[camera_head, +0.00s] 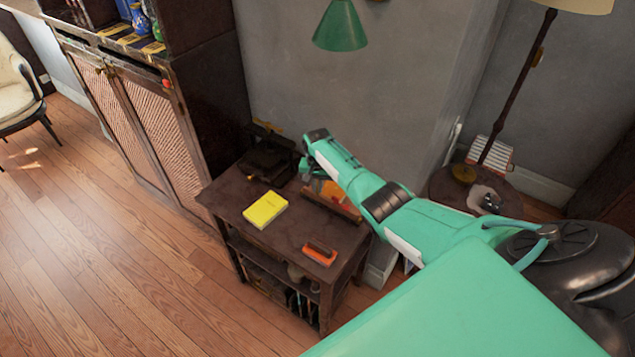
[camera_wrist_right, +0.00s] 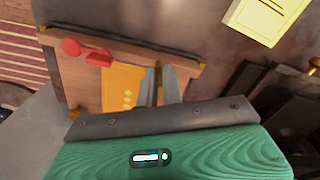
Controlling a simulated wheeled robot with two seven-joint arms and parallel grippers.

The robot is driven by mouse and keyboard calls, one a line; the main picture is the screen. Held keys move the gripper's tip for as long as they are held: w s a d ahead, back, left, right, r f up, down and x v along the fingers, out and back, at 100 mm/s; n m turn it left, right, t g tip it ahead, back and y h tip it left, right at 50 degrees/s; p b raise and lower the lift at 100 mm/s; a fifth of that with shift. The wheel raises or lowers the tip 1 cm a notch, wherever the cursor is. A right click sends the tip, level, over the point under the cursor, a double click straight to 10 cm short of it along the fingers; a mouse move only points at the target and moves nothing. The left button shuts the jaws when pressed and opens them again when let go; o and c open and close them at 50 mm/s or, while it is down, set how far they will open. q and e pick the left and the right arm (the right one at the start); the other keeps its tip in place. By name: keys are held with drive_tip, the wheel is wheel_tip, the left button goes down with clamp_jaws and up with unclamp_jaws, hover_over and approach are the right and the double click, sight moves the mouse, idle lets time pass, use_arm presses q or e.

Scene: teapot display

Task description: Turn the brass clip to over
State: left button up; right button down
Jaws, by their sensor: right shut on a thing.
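My right gripper (camera_wrist_right: 160,70) reaches over a wooden board (camera_wrist_right: 120,52) with dark edges and brass corners. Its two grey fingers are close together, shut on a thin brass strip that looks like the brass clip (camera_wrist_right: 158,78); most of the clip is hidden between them. An orange-yellow panel (camera_wrist_right: 122,88) lies on the board just left of the fingers. In the head view the board (camera_head: 333,205) lies at the right side of the small dark table, and my arm covers part of it and the right gripper's fingertips. My left gripper is not in view.
On the dark table (camera_head: 228,197) lie a yellow book (camera_head: 265,210), an orange block with a dark top (camera_head: 319,253) and dark objects at the back (camera_head: 270,165). A red knob and block (camera_wrist_right: 85,52) sit on the board. A cabinet (camera_head: 160,120) stands left; a lamp (camera_head: 515,90) stands right.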

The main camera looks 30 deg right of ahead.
drive_tip(key=m+p, duration=0.1)
drive_tip(key=m, duration=0.3)
drive_tip(key=shift+m, duration=0.4)
idle(0.4)
drive_tip(key=c, duration=1.6)
unclamp_jaws()
drive_tip(key=shift+o, duration=0.2)
drive_tip(key=shift+r+p, duration=0.35)
drive_tip(key=shift+r, duration=0.2)
wheel_tip(320, 180, up, 13)
drive_tip(key=shift+b, duration=0.45)
drive_tip(key=shift+f, duration=0.1)
